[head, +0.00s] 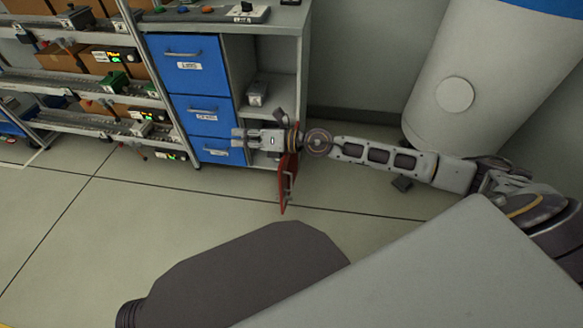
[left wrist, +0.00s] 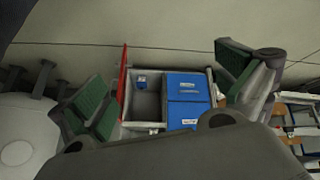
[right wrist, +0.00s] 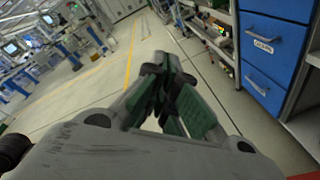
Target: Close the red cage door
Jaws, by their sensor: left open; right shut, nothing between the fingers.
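The red cage door (head: 287,190) hangs open from the grey cabinet (head: 304,60), seen nearly edge-on, with a handle on its right face. In the left wrist view the red door (left wrist: 123,80) stands out beside an open compartment. A red patch (right wrist: 304,133) shows at the right edge of the right wrist view. My right gripper (head: 240,142) is shut and empty, in front of the blue drawers; its forearm crosses over the door's top. Contact with the door cannot be told. My left gripper (left wrist: 158,88) is open and empty, its fingers framing the distant cabinet.
Blue drawers (head: 203,115) fill the cabinet's left side; open shelves with a small grey object (head: 257,94) are to their right. A rack (head: 80,80) with boxes stands at left, a large white cylinder (head: 478,70) at right. The floor in front is mostly clear.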

